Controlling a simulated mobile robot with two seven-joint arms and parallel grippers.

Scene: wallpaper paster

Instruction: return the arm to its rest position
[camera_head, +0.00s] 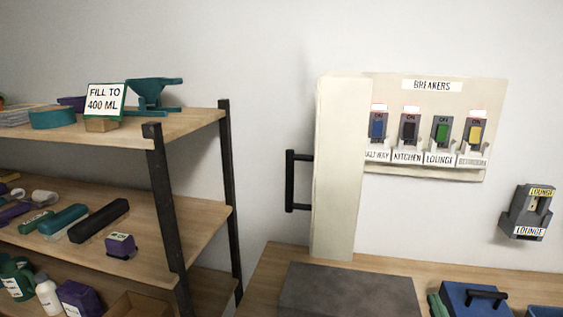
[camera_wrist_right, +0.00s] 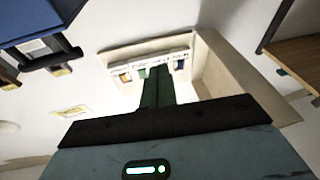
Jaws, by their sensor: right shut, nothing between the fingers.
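My right gripper (camera_wrist_right: 158,70) shows in the right wrist view, its two dark green fingers shut together with nothing between them. It points toward the breaker panel (camera_wrist_right: 125,62), apart from it as far as I can tell. I do not see either gripper in the head view. In the head view the breaker panel (camera_head: 432,86) is on the wall, with blue (camera_head: 377,127), black (camera_head: 409,130), green (camera_head: 441,130) and yellow (camera_head: 475,133) switches. Its pale door (camera_head: 340,170) stands open at the left, with a black handle (camera_head: 290,182).
A loaded wooden shelf (camera_head: 190,210) with black posts stands at the left. A wooden counter (camera_head: 262,285) holds a dark grey slab (camera_head: 345,292) and a blue case (camera_head: 470,300). A grey device labelled LOUNGE (camera_head: 527,212) is on the wall at the right.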

